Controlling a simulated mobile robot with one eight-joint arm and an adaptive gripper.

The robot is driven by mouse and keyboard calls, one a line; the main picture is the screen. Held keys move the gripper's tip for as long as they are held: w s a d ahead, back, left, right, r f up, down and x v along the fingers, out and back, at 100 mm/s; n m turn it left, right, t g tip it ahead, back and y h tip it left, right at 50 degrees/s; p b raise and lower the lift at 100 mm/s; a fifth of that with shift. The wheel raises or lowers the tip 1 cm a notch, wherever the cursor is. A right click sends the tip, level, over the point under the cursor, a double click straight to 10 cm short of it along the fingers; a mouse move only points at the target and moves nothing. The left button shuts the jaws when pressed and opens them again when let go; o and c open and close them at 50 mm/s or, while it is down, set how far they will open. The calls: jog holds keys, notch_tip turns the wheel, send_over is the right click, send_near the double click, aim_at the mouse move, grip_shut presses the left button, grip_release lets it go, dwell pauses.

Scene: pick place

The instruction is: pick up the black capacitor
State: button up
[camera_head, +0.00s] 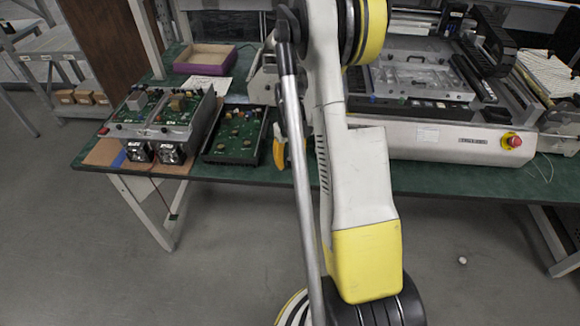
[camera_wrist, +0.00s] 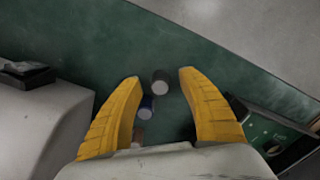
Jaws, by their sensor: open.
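In the wrist view, a dark cylinder with a pale grey top (camera_wrist: 160,86), which looks like the black capacitor, stands on the green table (camera_wrist: 95,45). My gripper (camera_wrist: 161,76) is open, with one yellow finger on each side of this cylinder and visible gaps between. A smaller dark blue cylinder (camera_wrist: 147,107) is just below it in the picture, close to the left finger. A small brownish thing (camera_wrist: 138,134) lies nearer the palm, partly hidden. In the head view, my yellow fingers (camera_head: 282,148) show beside my arm near the table's front edge, and I cannot make out the capacitor there.
An open black case with a green circuit board (camera_head: 235,135) lies left of my gripper, with a grey electronics unit (camera_head: 180,133) beyond it. A large white machine (camera_head: 440,142) with a red button stands at right. A purple-sided box (camera_head: 205,58) is at the back.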

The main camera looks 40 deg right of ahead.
jog(key=shift+f, duration=0.15)
jog(key=shift+c, duration=0.4)
jog(key=c, duration=0.9)
